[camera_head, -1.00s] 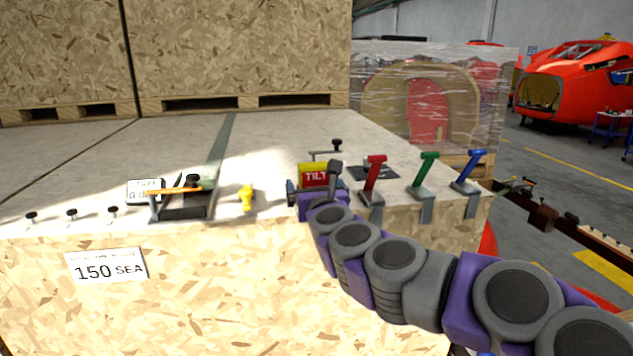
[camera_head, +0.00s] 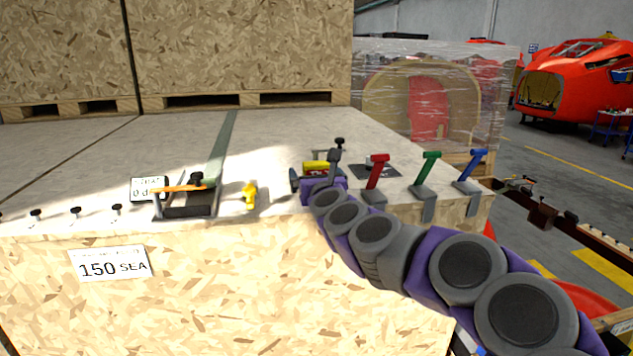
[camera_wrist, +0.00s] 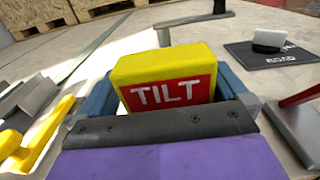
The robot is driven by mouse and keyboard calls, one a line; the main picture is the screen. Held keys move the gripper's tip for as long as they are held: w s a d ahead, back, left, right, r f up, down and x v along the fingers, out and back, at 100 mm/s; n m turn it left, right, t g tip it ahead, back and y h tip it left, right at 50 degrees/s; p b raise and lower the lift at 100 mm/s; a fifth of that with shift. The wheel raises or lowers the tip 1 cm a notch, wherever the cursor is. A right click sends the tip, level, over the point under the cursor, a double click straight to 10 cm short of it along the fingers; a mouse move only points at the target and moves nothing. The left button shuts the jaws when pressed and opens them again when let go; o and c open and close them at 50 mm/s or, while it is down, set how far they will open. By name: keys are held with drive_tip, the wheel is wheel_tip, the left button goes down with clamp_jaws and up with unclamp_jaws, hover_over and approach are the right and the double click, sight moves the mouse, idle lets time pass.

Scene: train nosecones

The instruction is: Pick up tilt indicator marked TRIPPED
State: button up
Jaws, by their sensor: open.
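A tilt indicator, a yellow block with a red face reading TILT, stands on the crate top in the wrist view (camera_wrist: 172,88). The word TRIPPED is not visible on it. In the head view only its yellow top (camera_head: 315,166) shows behind my gripper (camera_head: 314,182). In the wrist view my gripper (camera_wrist: 168,82) is open, with one blue-grey finger on each side of the block. A small gap shows at the sides. The lower part of the block is hidden behind the gripper's grey edge.
A red-handled clamp (camera_head: 377,172) stands close on the right, with green (camera_head: 427,172) and blue (camera_head: 470,170) ones beyond. A black pad (camera_wrist: 280,55) lies behind right. A yellow piece (camera_head: 250,196) and a black fixture (camera_head: 190,205) are left. The crate top (camera_head: 90,165) is clear farther back.

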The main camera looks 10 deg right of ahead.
drive_tip(key=shift+d, duration=0.8)
drive_tip(key=c, duration=0.6)
drive_tip(key=shift+a, duration=0.1)
drive_tip(key=shift+c, duration=1.3)
drive_tip(key=shift+a, duration=0.35)
